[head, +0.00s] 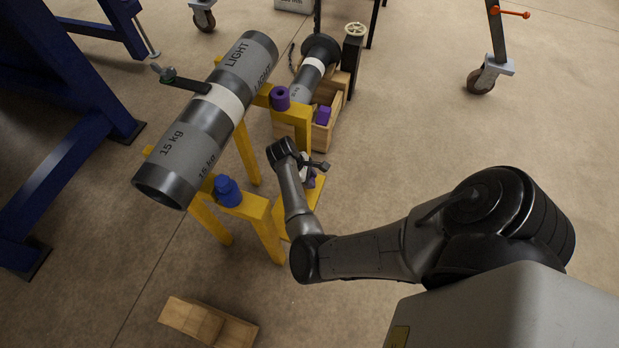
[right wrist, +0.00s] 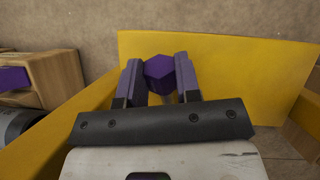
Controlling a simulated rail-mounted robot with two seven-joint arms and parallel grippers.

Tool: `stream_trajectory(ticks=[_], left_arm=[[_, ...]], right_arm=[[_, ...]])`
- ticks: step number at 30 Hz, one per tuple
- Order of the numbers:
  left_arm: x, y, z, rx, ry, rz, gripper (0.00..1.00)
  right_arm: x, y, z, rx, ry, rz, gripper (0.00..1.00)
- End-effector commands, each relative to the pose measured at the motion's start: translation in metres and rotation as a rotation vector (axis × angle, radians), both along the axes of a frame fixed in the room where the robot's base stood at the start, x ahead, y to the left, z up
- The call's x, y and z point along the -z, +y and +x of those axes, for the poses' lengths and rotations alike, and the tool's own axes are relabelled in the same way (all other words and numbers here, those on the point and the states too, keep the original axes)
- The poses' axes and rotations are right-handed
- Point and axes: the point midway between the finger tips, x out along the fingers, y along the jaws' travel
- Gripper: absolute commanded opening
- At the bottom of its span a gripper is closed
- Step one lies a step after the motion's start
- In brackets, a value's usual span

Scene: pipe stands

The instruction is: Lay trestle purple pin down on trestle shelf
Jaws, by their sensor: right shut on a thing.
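My right gripper (head: 308,174) reaches down beside the yellow trestle, over its low yellow shelf (head: 316,192). In the right wrist view the fingers (right wrist: 160,85) are shut on the purple pin (right wrist: 159,72), whose hexagonal head shows between them. The yellow shelf panel (right wrist: 235,75) lies behind and below the pin. I cannot tell whether the pin touches the shelf. In the head view the pin is mostly hidden by my gripper. My left gripper is not in view.
A grey pipe (head: 190,140) lies across the yellow trestles. A blue pin (head: 228,191) and a purple collar (head: 280,98) sit on the trestle tops. A wooden box (head: 294,131) holds a purple piece (head: 323,115). A wooden block (head: 208,324) lies on the floor.

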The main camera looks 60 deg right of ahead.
Motion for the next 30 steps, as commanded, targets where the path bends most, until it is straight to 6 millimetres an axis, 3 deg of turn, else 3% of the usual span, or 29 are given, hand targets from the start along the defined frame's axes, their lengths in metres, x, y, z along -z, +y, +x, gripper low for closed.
stream_trajectory(ticks=[23,30], left_arm=[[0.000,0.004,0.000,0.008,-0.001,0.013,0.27],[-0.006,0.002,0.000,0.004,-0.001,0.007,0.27]], right_arm=[[0.005,0.000,0.000,0.001,-0.005,0.001,0.07],[0.016,-0.002,-0.008,0.005,-0.184,0.064,0.07]])
